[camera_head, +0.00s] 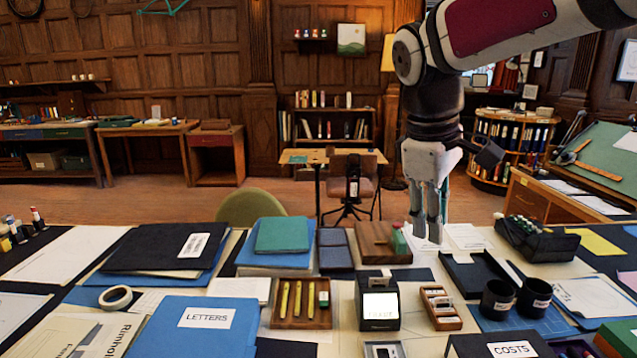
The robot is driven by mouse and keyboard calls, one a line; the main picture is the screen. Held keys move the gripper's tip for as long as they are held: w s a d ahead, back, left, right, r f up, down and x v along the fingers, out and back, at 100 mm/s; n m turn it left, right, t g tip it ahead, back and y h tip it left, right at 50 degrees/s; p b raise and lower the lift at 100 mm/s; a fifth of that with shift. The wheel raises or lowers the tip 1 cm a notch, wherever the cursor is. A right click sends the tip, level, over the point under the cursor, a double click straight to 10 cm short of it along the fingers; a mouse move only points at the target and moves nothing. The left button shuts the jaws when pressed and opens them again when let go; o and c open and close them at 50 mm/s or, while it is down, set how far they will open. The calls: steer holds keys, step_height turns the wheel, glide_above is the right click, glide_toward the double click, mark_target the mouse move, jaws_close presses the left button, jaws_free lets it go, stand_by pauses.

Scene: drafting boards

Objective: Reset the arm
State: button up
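My gripper (427,232) hangs pointing down at the end of my arm, which reaches in from the upper right. It shows in front of the back right part of the desk (340,338), near a wooden block (375,240) with a small green and white item (398,241) on its right side. No object shows in its fingers. The fingers are seen at an angle and close together in the picture, so their opening is unclear. I cannot tell how high the fingertips are above the desk.
Blue folders (190,340) lie left. A black organizer (536,240) stands right. Floor shows behind the desk.

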steer(key=s+d+f+m+t+y+p, duration=0.1)
steer(key=s+m, duration=0.3)
steer(key=s, duration=0.8)
steer(key=s+f+m+t+y+p, duration=0.1)
steer(key=s+m, duration=0.4)
steer(key=s, duration=0.7)
steer(key=shift+s+d+f+p, duration=0.15)
steer(key=shift+d+f+p, duration=0.25)
steer(key=shift+f+p, duration=0.45)
